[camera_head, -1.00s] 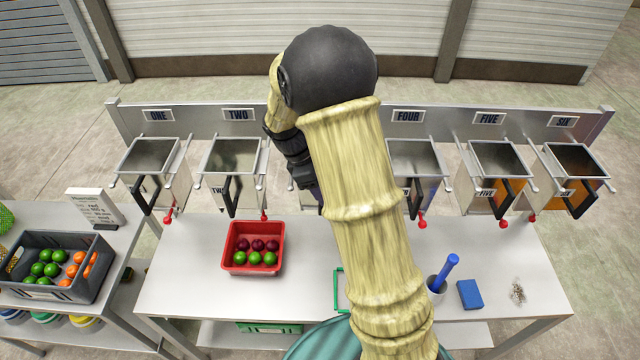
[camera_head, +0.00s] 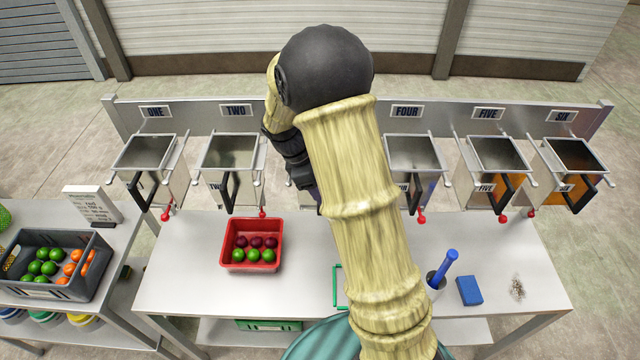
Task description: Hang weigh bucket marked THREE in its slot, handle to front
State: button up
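My arm covers the middle of the rack, where the place between TWO and FOUR lies. A small metal piece (camera_head: 302,172) shows beside the black wrist; I cannot tell if it is bucket THREE. My gripper's fingers are hidden behind my arm and wrist, so its hold cannot be seen. Metal bucket TWO (camera_head: 218,185) hangs left of the hidden place, with its black handle to the front. Bucket FOUR (camera_head: 428,184) hangs to the right, also with its black handle to the front. The rack's back board (camera_head: 195,118) carries the number labels.
Buckets ONE (camera_head: 180,182), FIVE (camera_head: 484,186) and SIX (camera_head: 565,187) hang along the rack.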

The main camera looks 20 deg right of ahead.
jog(key=o, duration=1.5)
jog(key=shift+c, duration=0.2)
jog(key=b+v, duration=0.4)
jog(key=v, duration=1.3)
jog(key=shift+r, duration=0.25)
